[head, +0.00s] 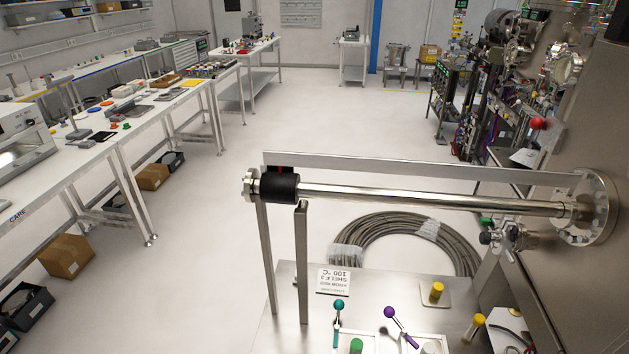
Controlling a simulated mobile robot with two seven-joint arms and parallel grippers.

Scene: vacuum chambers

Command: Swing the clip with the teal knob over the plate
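The teal knob (339,305) stands at the bottom centre of the head view, on top of a thin clip (337,328) that runs down from it at the left side of a pale frame-like plate (373,340). The clip's lower end is cut off by the picture edge, so I cannot tell whether it lies over the plate. A second clip with a purple knob (389,312) leans to the right of it. A green-topped piece (356,345) shows between them at the bottom edge. Neither of my grippers is in view.
A long steel rod (430,198) with a black sleeve (279,187) runs above the steel table (290,330) to a flange (590,207). Posts (302,262) stand left of the clips. Yellow-capped pieces (436,292) and a label card (334,281) are nearby. A coiled hose (400,240) lies behind.

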